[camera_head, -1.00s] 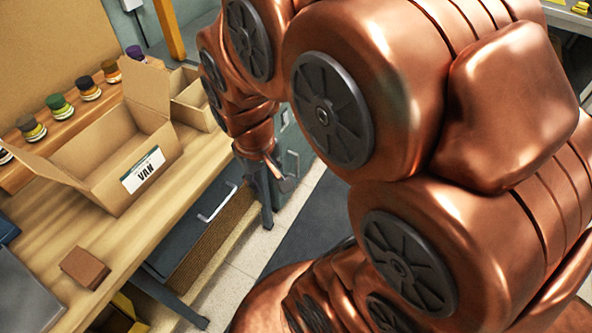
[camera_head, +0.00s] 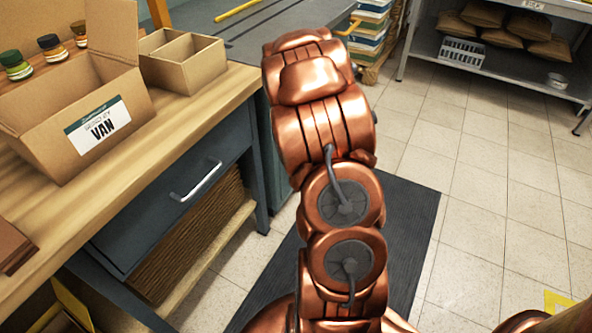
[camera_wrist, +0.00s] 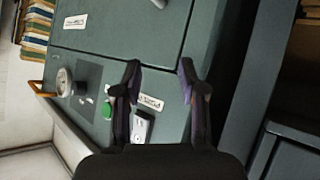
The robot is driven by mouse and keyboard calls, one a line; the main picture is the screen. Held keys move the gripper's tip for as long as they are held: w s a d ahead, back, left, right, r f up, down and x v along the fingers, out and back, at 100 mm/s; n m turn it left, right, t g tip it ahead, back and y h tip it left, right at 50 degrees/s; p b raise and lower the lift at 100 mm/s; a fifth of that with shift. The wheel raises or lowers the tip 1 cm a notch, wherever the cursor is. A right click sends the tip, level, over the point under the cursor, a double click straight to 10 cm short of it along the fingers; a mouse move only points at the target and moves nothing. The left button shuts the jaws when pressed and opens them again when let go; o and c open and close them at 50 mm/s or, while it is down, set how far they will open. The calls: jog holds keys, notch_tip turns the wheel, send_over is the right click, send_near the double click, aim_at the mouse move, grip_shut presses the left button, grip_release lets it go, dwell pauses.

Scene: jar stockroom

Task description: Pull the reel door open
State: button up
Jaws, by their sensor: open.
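The dark green cabinet (camera_wrist: 140,38) fills most of the wrist view, with seams marking out flat panels. One panel bears a white label (camera_wrist: 75,22), and part of a light handle (camera_wrist: 158,3) shows at the top edge. No lettering is readable, so I cannot tell for certain which panel is the reel door. It looks closed, with no wide gap along the seams. My gripper (camera_wrist: 160,72) is open and empty in front of the cabinet, its fingers apart from the handle. In the head view my arm hides the gripper and most of the cabinet front.
A round knob (camera_wrist: 66,82), a green button (camera_wrist: 107,110) and an orange lever (camera_wrist: 41,89) sit at the cabinet's left. A workbench with a closed drawer (camera_head: 172,200) and a VAN carton (camera_head: 60,150) stands left. Tiled floor (camera_head: 480,190) is clear at right.

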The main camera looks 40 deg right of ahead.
jog(key=s+d+f+m+t+b, duration=0.15)
jog(key=f+t+b, duration=0.35)
jog(key=f, duration=0.5)
jog(key=s+d+f+t+b, duration=0.1)
jog(key=d+f+t+b, duration=0.15)
jog(key=f+b, duration=0.65)
jog(key=shift+d+f+b+x, duration=0.1)
jog(key=shift+b+x, duration=0.1)
jog(key=shift+x, duration=1.05)
jog(key=shift+d+f+b+x, duration=0.15)
jog(key=shift+x, duration=1.15)
jog(key=shift+d+f+b+x, duration=0.1)
jog(key=shift+b+x, duration=0.1)
jog(key=shift+x, duration=1.05)
jog(key=shift+s, duration=0.15)
grip_shut()
